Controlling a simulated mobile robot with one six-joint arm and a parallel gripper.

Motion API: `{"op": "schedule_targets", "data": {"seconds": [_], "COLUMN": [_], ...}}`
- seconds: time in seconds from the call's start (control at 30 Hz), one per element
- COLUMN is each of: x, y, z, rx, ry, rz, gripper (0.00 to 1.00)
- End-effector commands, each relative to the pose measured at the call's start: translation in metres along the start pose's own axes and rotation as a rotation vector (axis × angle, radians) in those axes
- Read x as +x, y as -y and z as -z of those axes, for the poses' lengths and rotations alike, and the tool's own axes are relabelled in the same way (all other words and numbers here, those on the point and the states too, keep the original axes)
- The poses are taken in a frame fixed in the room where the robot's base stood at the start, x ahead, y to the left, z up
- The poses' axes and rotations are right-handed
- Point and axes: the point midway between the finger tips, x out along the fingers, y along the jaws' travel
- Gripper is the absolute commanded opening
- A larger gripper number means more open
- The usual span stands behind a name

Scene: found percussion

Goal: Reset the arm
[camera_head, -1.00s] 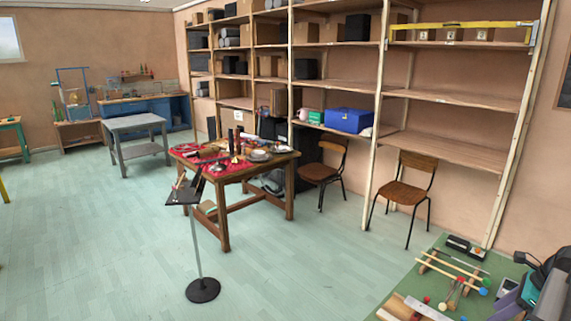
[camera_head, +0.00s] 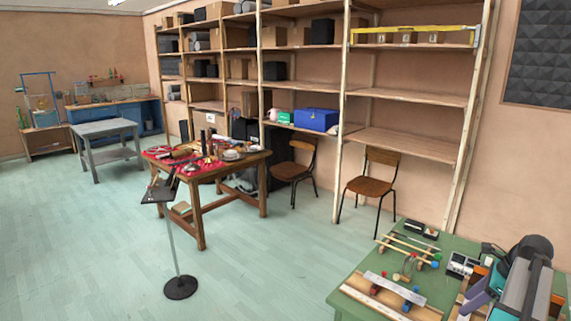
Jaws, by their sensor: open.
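My arm and gripper do not show in the head view. The room's objects are seen from a distance. A wooden table with a red cloth (camera_head: 203,193) stands near the middle, with several small metal and dark items on it. A black stand (camera_head: 174,251) with a small tilted tray on top stands in front of it. A green-topped table (camera_head: 357,269) is at the lower right, holding mallets or sticks (camera_head: 408,247), a metal bar on blocks (camera_head: 395,289) and a grey and teal machine (camera_head: 525,280).
Two wooden chairs (camera_head: 370,187) stand before tall shelving (camera_head: 410,95) that holds boxes and a blue case (camera_head: 316,119). A grey table (camera_head: 104,129) and a blue bench (camera_head: 114,112) are at the back left. The pale green floor at the lower left is clear.

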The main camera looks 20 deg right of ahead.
Motion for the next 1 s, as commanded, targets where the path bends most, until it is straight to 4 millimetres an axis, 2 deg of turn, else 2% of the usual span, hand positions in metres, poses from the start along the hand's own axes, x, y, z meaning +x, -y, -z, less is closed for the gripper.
{"op": "schedule_targets", "data": {"seconds": [0.13, 0.27, 0.57, 0.77, 0.87, 1.0], "x": [0.001, 0.007, 0.036, 0.072, 0.102, 0.150], "y": [0.000, -0.001, -0.009, -0.022, -0.036, -0.064], "z": [-0.001, -0.013, -0.039, -0.064, -0.080, -0.105], "rx": [-0.001, -0.020, -0.062, -0.101, -0.129, -0.176], "ry": [0.000, 0.000, 0.001, 0.000, -0.002, -0.010], "rz": [-0.001, -0.009, -0.051, -0.104, -0.148, -0.223], "gripper": [0.50, 0.50, 0.50, 0.50, 0.50, 0.50]}}
